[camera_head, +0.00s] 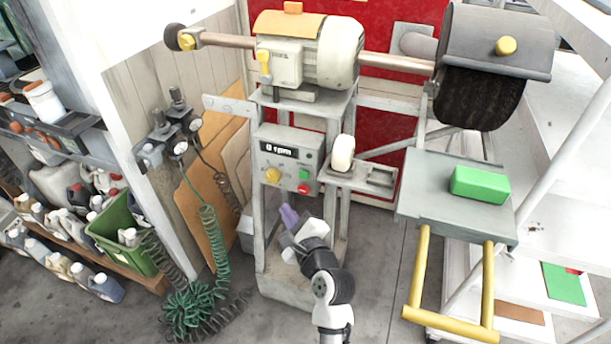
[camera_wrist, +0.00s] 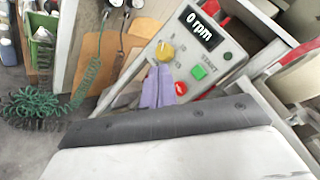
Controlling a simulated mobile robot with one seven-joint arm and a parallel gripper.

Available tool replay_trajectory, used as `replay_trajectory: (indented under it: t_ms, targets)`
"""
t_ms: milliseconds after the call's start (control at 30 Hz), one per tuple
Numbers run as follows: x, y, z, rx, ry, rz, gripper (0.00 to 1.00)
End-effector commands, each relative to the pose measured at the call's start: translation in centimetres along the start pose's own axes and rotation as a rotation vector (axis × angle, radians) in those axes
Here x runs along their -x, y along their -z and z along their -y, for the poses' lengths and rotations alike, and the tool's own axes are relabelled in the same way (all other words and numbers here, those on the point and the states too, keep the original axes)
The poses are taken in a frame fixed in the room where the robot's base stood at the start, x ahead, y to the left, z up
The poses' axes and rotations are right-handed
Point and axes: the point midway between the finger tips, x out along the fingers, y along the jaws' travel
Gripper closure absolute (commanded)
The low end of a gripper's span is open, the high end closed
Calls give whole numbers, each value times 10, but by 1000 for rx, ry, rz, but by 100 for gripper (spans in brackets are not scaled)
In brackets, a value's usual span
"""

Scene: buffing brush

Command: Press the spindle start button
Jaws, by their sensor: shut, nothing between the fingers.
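The control panel (camera_head: 288,160) is on the front of the grey machine stand. Its display (camera_head: 279,149) reads 0 rpm. Below it are a yellow knob (camera_head: 272,175), a green button (camera_head: 304,174) and a red button (camera_head: 303,188). In the wrist view the green button (camera_wrist: 199,71) lies up and right of the red button (camera_wrist: 181,88), with lettering beside it too small to read surely. My gripper (camera_head: 289,215) is shut and empty, its purple fingers below the panel. In the wrist view its fingertips (camera_wrist: 158,70) appear left of both buttons and below the yellow knob (camera_wrist: 166,51).
A motor (camera_head: 313,52) with a long shaft and a dark brush (camera_head: 478,98) stands above the panel. A grey tray (camera_head: 440,190) with a green block (camera_head: 480,184) and yellow handle (camera_head: 487,290) is at right. Coiled green hoses (camera_head: 195,300) lie at left.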

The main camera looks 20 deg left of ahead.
Motion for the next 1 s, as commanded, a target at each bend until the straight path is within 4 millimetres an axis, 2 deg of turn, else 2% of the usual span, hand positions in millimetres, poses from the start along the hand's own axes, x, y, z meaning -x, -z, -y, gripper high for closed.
replay_trajectory:
  t_ms: [367,800,1000]
  targets:
    - [-5,3,3,0,3,1,100]
    - [-45,32,33,0,6,2,100]
    - [-57,41,43,-1,4,1,100]
